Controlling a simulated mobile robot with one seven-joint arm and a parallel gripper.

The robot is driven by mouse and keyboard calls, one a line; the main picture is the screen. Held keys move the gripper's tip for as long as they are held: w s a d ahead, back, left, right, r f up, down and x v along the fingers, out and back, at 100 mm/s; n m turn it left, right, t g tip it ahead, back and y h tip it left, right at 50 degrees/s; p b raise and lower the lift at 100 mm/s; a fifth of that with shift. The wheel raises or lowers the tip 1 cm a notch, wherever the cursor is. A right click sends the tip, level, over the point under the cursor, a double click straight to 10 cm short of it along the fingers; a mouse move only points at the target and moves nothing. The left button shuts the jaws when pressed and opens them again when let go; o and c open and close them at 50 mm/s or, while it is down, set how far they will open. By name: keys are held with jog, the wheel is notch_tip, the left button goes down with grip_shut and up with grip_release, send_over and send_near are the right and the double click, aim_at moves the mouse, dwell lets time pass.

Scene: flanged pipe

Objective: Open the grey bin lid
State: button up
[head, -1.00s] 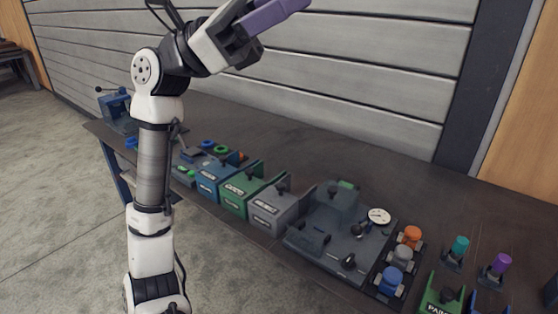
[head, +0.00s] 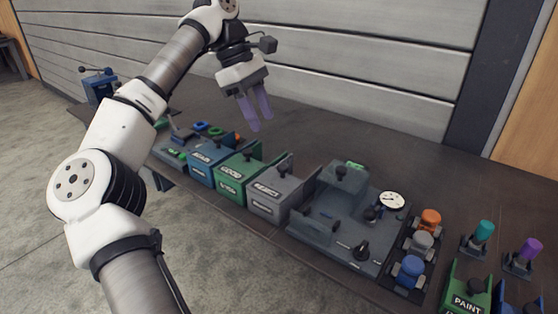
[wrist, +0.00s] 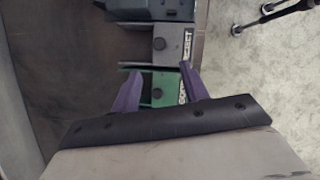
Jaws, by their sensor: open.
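The grey bin (head: 274,196) stands on the dark bench, right of the green bin. My gripper (head: 256,118) is open and empty, with purple fingers pointing down. It is above the bench, behind and above the green and grey bins. In the wrist view its fingers (wrist: 158,82) are spread on either side of the green bin's lid, apart from the grey bin.
The green bin (head: 237,182) and blue bin (head: 203,168) stand left of the grey bin. A dark grey fixture with a dial (head: 392,201) is close on its right. Orange, grey and blue capped pieces (head: 411,268) stand farther right. The bench behind the bins is clear.

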aim_at(282, 165)
jog(key=x, duration=1.1)
jog(key=shift+d, duration=0.1)
grip_shut()
